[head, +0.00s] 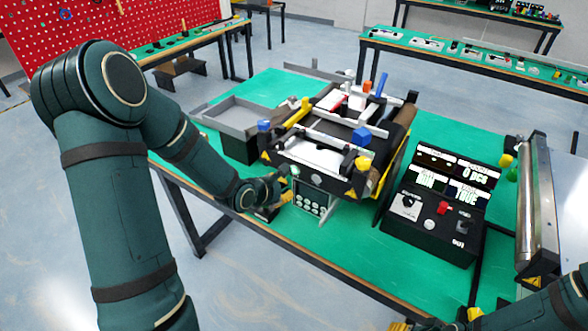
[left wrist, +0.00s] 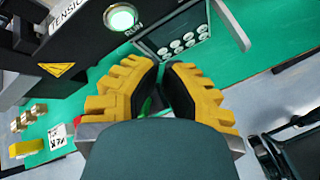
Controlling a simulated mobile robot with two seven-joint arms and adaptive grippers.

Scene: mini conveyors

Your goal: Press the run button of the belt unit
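The belt unit (head: 322,152) stands on the green table, with a black frame and yellow-black warning marks. Its run button (left wrist: 121,17) is a lit, pale green round button with a green ring, beside the label RUN, at the top of the left wrist view. In the head view the button (head: 295,170) is small, at the unit's front corner. My left gripper (head: 284,197) is just below and in front of it; its yellow-padded fingers (left wrist: 158,68) are brought together, empty, and look apart from the button. My right gripper (head: 410,326) is partly cut off at the bottom edge.
A panel with several round white spots (head: 309,203) hangs beside the button. A black control box (head: 432,232) with displays and a red switch stands to the right. A grey tray (head: 238,114) is behind left. A metal roller unit (head: 538,200) stands far right.

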